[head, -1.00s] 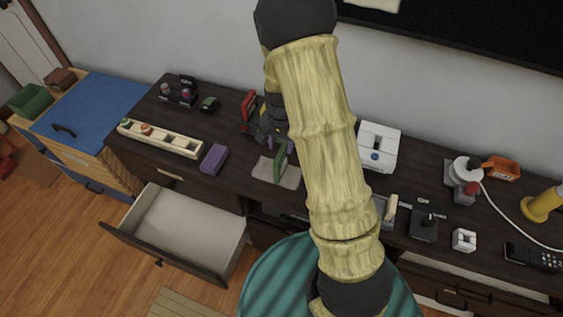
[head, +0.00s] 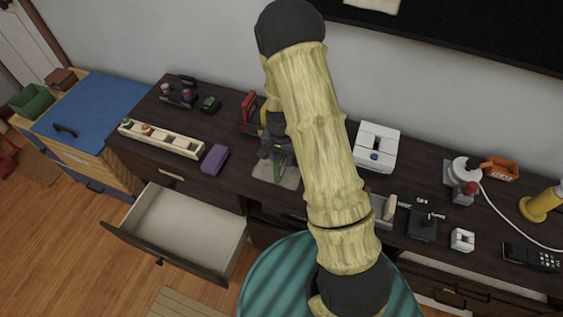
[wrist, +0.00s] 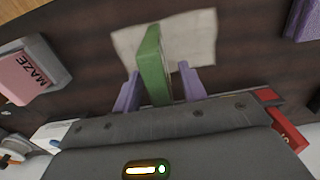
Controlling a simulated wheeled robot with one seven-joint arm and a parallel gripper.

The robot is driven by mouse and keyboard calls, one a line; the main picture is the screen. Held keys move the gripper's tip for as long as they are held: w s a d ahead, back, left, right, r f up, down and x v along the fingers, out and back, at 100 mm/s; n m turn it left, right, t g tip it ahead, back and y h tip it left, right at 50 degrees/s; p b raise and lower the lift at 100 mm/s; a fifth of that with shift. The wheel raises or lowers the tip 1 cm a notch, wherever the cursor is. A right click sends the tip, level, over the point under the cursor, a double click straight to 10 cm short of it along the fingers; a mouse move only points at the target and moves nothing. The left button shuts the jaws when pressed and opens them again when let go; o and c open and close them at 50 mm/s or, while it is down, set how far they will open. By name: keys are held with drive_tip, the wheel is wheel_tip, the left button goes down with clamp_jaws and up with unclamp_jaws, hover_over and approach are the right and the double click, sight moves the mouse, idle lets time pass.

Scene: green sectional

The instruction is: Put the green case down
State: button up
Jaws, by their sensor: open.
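The green case (wrist: 152,60) stands upright on its narrow edge on a pale square mat (wrist: 190,35) in the wrist view. My gripper (wrist: 160,72) is open, with one purple finger on each side of the case. A small gap shows on the right side; on the left the finger is very close, and I cannot tell if it touches. In the head view the case (head: 281,166) is on the mat (head: 262,174), partly hidden by my dark gripper (head: 274,150) just behind and above it.
A purple box (head: 213,158) and a cream slotted tray (head: 160,138) lie left of the mat. A red object (head: 250,110) stands behind. A white device (head: 377,147) is to the right. An open drawer (head: 190,225) juts out below. A pink MAZE box (wrist: 30,75) shows in the wrist view.

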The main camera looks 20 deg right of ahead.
idle(0.4)
clamp_jaws()
drive_tip(key=shift+r, duration=0.1)
wheel_tip(320, 180, up, 10)
drive_tip(key=shift+f, duration=0.1)
idle(0.5)
